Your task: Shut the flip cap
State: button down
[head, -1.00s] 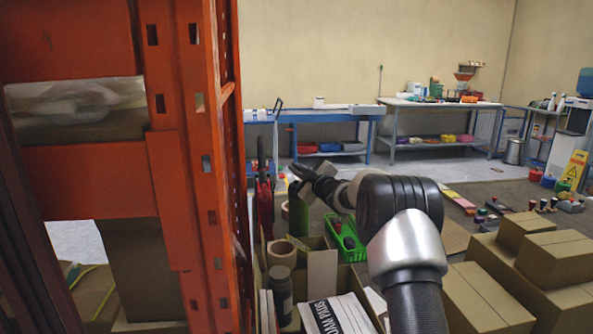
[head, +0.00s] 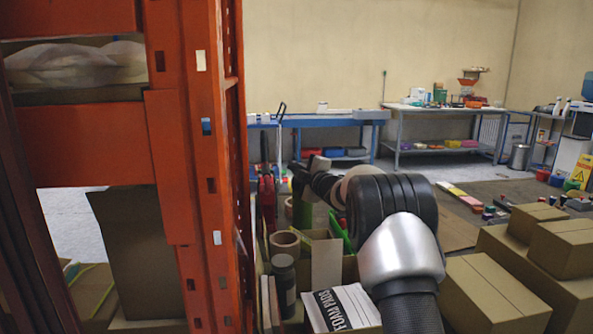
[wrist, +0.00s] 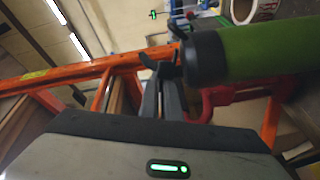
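A green bottle (wrist: 262,50) with a black cap (wrist: 206,57) lies across the upper right of the wrist view. Small dark parts stick out at the cap's end; I cannot tell the lid's exact angle. My gripper (wrist: 161,78) has its two grey fingers close together, with nothing seen between them. The fingertips are right beside the cap end; I cannot tell whether they touch it. In the head view, my gripper (head: 300,177) is above the bottle's green side (head: 301,214), and my arm hides part of the scene there.
An orange rack upright (head: 195,150) stands close on the left. Below my gripper are a tape roll (head: 285,241), a dark grey canister (head: 283,275) and a foam pads box (head: 342,308). Cardboard boxes (head: 495,290) stand at the right. A red object (head: 267,198) is beside the rack.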

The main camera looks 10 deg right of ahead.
jog(key=shift+f+n, duration=0.2)
jog(key=shift+n, duration=0.2)
jog(key=c, duration=2)
grip_release()
